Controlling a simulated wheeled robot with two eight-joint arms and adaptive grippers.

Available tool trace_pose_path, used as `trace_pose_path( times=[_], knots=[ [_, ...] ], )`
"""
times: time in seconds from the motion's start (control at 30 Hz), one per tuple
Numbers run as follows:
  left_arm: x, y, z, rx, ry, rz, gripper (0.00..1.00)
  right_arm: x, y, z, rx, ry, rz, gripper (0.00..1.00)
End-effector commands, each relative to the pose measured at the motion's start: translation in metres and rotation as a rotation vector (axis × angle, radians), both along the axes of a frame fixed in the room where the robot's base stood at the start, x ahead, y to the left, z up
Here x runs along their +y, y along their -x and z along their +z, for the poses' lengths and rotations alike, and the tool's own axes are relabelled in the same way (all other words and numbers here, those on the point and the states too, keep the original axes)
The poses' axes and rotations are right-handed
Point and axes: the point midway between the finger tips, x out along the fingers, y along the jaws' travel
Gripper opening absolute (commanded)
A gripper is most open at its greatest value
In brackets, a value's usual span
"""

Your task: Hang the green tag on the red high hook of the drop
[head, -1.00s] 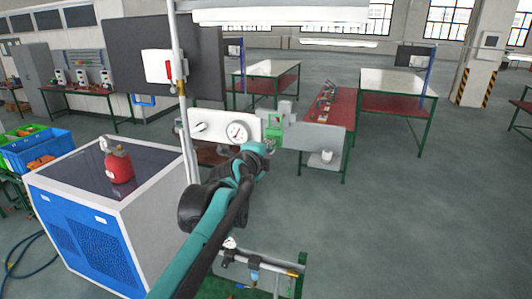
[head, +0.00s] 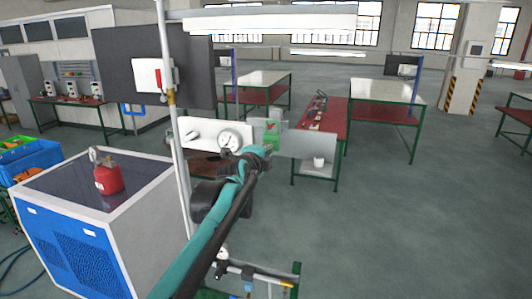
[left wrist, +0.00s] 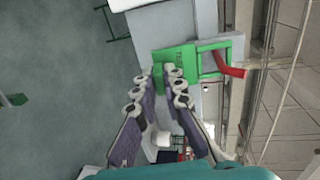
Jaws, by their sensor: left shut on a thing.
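The green tag (head: 271,132) is at the tip of my left arm in the head view. In the left wrist view the tag (left wrist: 175,63) sits at the fingertips of my left gripper (left wrist: 162,78), which is shut on its solid end. Its open green frame points right. The red hook (left wrist: 231,68) shows at the frame's right end and overlaps it in the picture. I cannot tell whether the hook passes through the frame. In the head view my left gripper (head: 266,149) is small and partly hidden by its own arm. My right gripper is not in view.
A white gauge panel (head: 187,132) on a pole stands left of the tag. A grey panel (head: 308,146) is just right of it. A white-and-blue cabinet (head: 75,245) with a red canister (head: 109,178) stands left. Open floor (head: 430,235) lies right.

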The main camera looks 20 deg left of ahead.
Motion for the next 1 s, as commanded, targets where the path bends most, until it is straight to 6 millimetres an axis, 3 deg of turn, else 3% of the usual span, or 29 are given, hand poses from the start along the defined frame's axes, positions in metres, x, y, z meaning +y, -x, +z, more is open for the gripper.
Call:
trace_pose_path(
  times=[0.3, 0.33, 0.4, 0.77, 1.0],
  knots=[
    [0.0, 0.0, -0.001, 0.0, 0.0, 0.0, 0.0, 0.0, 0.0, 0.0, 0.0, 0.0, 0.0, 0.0],
    [0.0, 0.0, -0.001, 0.0, 0.0, 0.0, 0.15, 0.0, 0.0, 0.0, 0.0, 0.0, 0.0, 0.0],
    [0.0, 0.0, -0.001, 0.0, 0.0, 0.0, 0.33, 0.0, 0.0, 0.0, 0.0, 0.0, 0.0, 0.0],
    [0.0, 0.002, 0.0, 0.0, 0.0, 0.0, 0.34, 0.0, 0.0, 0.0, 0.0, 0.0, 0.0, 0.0],
    [0.001, 0.038, 0.007, 0.0, 0.0, 0.0, 0.34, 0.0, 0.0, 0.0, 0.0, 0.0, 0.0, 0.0]
  ],
)
